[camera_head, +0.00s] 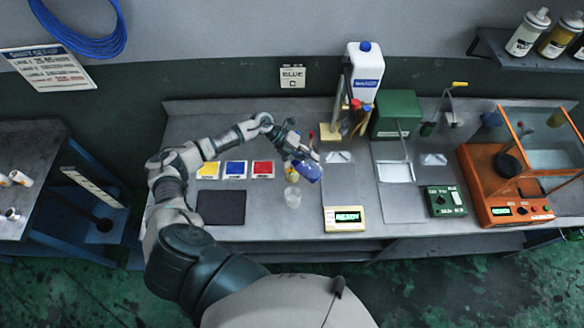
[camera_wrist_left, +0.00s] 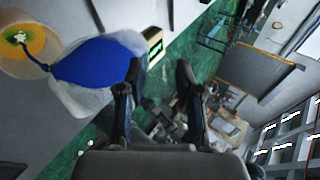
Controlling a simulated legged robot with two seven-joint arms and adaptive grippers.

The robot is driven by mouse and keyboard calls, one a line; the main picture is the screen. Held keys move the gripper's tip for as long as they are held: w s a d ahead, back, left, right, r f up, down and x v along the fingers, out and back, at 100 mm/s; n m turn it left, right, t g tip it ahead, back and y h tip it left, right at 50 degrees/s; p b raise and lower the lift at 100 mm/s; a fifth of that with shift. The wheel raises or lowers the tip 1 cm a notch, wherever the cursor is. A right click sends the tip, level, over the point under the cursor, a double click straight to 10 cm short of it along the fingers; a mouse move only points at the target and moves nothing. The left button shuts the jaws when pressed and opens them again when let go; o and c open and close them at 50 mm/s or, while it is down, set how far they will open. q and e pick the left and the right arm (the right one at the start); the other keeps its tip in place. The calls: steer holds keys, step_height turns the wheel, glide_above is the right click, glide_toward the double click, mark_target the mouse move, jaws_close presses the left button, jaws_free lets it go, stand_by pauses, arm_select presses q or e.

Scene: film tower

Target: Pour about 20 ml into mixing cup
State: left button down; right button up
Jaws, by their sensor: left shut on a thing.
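My left gripper (camera_head: 301,156) is shut on a container of blue liquid (camera_head: 308,172) and holds it tilted above the bench. The container also shows large in the left wrist view (camera_wrist_left: 95,62), beside the gripper fingers (camera_wrist_left: 155,75). In the wrist view a thin blue strand reaches from the blue liquid to a round orange-yellow thing (camera_wrist_left: 28,55); I cannot tell whether this is a stream. My right gripper is not in view.
A cream box with a READY display (camera_head: 345,219) is right of the cup. Yellow, blue (camera_head: 235,169) and red cards and a dark mat (camera_head: 220,207) lie left. A white jug (camera_head: 364,72), green box (camera_head: 397,114) and orange balance (camera_head: 500,180) stand beyond and right.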

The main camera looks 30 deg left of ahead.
mark_target(318, 164)
arm_select(q)
steer(key=shift+r+b, duration=0.3)
steer(key=shift+b, duration=0.25)
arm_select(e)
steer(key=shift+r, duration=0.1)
arm_select(q)
steer(key=shift+f+b, duration=0.4)
steer(key=shift+b, duration=0.05)
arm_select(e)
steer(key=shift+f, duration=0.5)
arm_select(q)
steer(key=shift+a+b, duration=0.15)
steer(key=shift+b, duration=0.15)
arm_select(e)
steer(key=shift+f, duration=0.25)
arm_select(q)
steer(key=shift+r, duration=0.15)
steer(key=shift+d+r+p, duration=0.25)
steer(key=shift+d+p, duration=0.15)
steer(key=shift+p, duration=0.7)
steer(key=d+f+y, duration=0.1)
steer(key=y, duration=0.1)
steer(key=d+f+y, duration=0.1)
steer(key=d+y, duration=0.1)
steer(key=shift+w, duration=0.1)
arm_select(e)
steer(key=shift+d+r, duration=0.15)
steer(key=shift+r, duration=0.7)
